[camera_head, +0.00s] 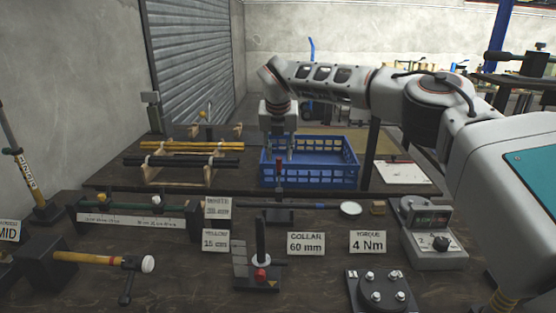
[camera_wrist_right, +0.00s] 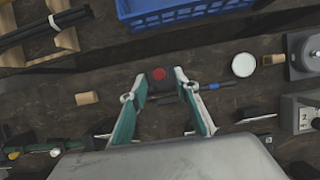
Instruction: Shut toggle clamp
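The toggle clamp appears to be the dark device with an upright red-topped handle (camera_head: 279,180) near the middle of the bench in the head view. From above, its round red top (camera_wrist_right: 159,74) shows on a dark block in the right wrist view. My right gripper (camera_head: 281,151) points down just above it. In the right wrist view the right gripper (camera_wrist_right: 160,80) is open, its fingers to either side of the red top. I cannot tell whether they touch it. The clamp's lower parts are partly hidden. My left gripper is not in view.
A blue crate (camera_head: 310,181) stands behind the clamp. A white round disc (camera_head: 350,208) lies to its right. In front are a COLLAR sign (camera_head: 306,243), a stand with a black post and red knob (camera_head: 261,272), and a torque tester (camera_head: 433,249). Rods on racks (camera_head: 182,161) stand left.

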